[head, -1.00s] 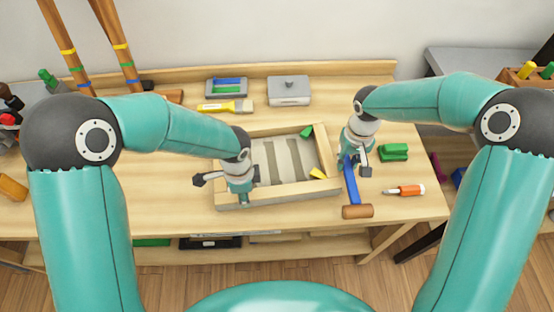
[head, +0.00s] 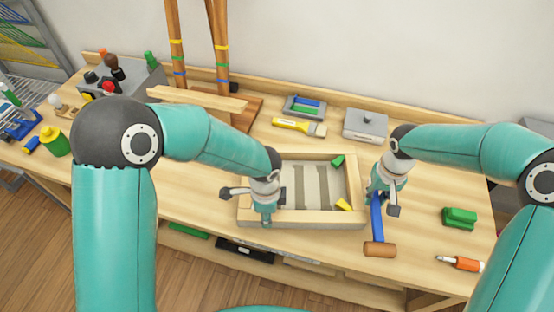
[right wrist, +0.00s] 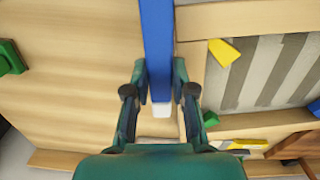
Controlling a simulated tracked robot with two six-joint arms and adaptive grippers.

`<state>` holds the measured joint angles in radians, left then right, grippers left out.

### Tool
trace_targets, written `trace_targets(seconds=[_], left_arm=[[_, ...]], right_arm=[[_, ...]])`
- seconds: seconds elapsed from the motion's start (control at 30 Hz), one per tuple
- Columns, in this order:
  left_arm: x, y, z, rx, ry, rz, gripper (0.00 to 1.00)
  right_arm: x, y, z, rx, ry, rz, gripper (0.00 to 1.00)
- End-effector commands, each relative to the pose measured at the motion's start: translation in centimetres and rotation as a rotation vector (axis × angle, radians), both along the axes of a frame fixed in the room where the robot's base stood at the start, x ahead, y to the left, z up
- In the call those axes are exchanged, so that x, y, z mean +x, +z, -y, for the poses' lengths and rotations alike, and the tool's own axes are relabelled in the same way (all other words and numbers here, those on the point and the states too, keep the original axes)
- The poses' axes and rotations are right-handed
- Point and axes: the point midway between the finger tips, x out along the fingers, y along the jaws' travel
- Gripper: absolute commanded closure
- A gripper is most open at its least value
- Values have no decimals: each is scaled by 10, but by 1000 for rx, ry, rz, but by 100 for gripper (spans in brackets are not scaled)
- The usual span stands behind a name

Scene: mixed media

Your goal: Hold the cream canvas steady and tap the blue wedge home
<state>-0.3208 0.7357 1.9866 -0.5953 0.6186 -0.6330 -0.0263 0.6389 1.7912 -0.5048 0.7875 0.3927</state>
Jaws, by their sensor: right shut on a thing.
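The cream canvas (head: 341,187) lies face down in its wooden frame (head: 310,217) on the bench. A green wedge (head: 338,160) is at its back right corner and a yellow wedge (head: 343,204) at its front right corner. A small blue piece (right wrist: 314,106), cut off by the right wrist view's edge, may be the blue wedge. My left gripper (head: 266,207) is at the frame's front left, hiding that part; its jaws are unclear. My right gripper (head: 383,196) is shut on the blue handle of a mallet (head: 377,220), right of the frame. The mallet's brown head (head: 380,250) points toward the front edge.
A green block (head: 459,217) and an orange-handled tool (head: 461,263) lie right of the mallet. Behind the canvas are a yellow-handled brush (head: 299,127), a grey tray (head: 305,107) and a grey box (head: 366,125).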

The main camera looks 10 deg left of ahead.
Motion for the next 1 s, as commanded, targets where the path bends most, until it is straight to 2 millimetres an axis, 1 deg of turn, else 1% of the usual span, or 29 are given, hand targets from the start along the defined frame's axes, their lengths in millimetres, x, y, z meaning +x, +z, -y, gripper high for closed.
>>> trace_targets(seconds=[0.43,0.57,0.67,0.77,0.9,1.0], left_arm=[[-2,-2,-2,3,0,-7,100],[-2,-2,-1,3,-1,-7,100],[-2,-2,-1,3,-1,-7,100],[-2,-2,-1,3,-2,-7,100],[-2,-2,-1,3,-2,-6,100],[-2,-2,0,2,-3,-6,100]], right_arm=[[0,0,0,0,-4,2,100],[9,4,4,-1,-44,23,100],[27,12,11,-3,-121,62,100],[53,25,19,-11,-236,113,100],[88,50,28,-34,-412,180,100],[107,66,31,-52,-514,215,100]])
